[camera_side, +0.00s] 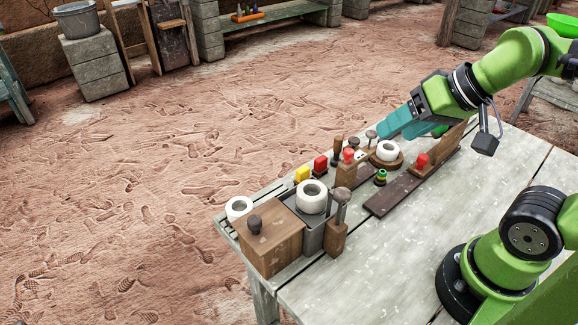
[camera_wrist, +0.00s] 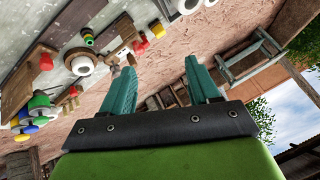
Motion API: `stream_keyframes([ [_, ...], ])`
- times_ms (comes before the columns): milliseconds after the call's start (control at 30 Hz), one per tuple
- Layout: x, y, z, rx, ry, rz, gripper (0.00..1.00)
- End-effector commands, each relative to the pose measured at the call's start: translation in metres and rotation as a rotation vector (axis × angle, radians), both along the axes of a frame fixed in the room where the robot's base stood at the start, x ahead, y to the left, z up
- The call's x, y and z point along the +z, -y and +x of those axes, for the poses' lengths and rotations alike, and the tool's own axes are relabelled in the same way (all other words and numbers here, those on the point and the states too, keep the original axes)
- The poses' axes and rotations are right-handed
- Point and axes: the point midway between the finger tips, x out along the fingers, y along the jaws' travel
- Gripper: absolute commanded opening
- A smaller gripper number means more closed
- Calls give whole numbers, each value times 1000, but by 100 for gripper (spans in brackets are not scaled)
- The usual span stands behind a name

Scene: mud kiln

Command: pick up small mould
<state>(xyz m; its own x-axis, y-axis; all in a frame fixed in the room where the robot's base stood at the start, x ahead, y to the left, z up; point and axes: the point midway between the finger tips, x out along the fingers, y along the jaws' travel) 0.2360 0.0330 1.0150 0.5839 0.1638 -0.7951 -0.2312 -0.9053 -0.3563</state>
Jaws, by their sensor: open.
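I cannot tell for sure which thing is the small mould. Possible ones in the side view are a small wooden block with a red knob (camera_side: 347,172), a small wooden block with a metal-headed tool (camera_side: 337,238), and a larger wooden box with a dark knob (camera_side: 270,245). My gripper (camera_side: 388,131) has teal fingers and is above the far edge of the table, near a white ring on a round wooden base (camera_side: 388,152). In the wrist view my gripper (camera_wrist: 160,67) is open, with nothing between its spread fingers.
The table (camera_side: 385,265) is clear at its front. A grey metal box (camera_side: 312,236) carries a white ring (camera_side: 312,197). Yellow (camera_side: 302,174) and red (camera_side: 320,164) pieces line the far edge. A dark plank (camera_side: 400,193) and a red-knobbed piece (camera_side: 421,162) lie near my gripper.

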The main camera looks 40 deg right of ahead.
Motion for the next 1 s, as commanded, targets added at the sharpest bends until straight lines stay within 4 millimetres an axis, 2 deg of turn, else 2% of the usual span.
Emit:
stream_keyframes([
  [33,0,0,0,0,0,0,69],
  [100,0,0,0,0,0,0,76],
  [333,0,0,0,1,1,0,76],
  [433,-6,-6,1,24,-28,-1,76],
  [567,-9,-22,18,101,-96,-28,76],
  [667,-7,-42,39,251,-173,-108,76],
  [800,-5,-75,68,540,-282,-262,76],
  [1000,-3,-115,100,961,-400,-461,76],
])
